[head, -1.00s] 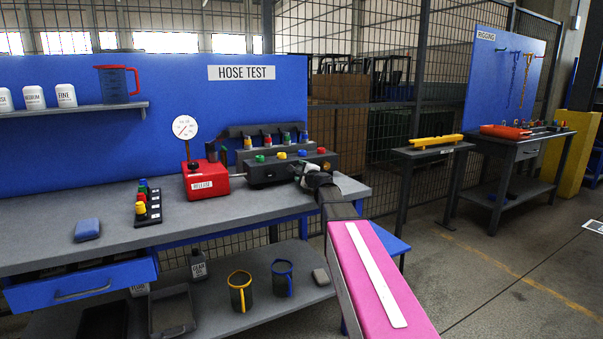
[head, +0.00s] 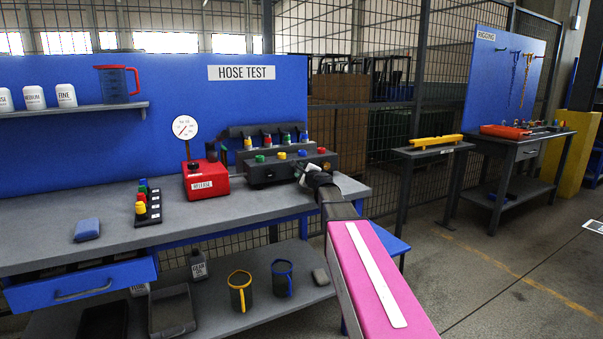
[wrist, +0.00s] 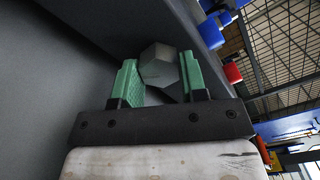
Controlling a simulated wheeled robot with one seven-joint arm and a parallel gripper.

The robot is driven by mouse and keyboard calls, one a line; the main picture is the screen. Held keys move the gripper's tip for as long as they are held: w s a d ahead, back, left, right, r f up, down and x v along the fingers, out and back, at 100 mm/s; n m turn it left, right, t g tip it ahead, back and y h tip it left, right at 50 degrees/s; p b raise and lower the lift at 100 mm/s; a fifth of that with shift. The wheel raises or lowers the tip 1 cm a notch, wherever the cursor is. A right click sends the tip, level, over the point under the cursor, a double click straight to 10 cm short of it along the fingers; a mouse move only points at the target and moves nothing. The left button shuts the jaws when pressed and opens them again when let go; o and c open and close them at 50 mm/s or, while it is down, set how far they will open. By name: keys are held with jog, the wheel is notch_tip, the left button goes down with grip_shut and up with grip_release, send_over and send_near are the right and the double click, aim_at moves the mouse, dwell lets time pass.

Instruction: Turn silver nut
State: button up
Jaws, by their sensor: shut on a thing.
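The silver nut (wrist: 159,64) is a grey hexagonal piece in the wrist view. It sits between the two green finger pads of my gripper (wrist: 160,76), which is shut on it. In the head view my gripper (head: 301,171) is at the front right of the dark valve block (head: 272,173) on the workbench. The nut cannot be made out there; my wrist and gripper cover that spot.
The grey workbench (head: 95,237) carries a red release box (head: 208,185) with a gauge, a rack of coloured caps (head: 150,212) and a blue block (head: 87,229). A blue drawer (head: 82,282) is below. The bench's front middle is clear.

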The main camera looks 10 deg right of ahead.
jog(key=m, duration=1.1)
jog(key=shift+m, duration=0.4)
dwell(0.4)
jog(key=o, duration=0.9)
jog(key=shift+s, duration=0.1)
jog(key=v, duration=1)
jog(key=shift+s+d, duration=0.1)
jog(key=shift+s, duration=0.25)
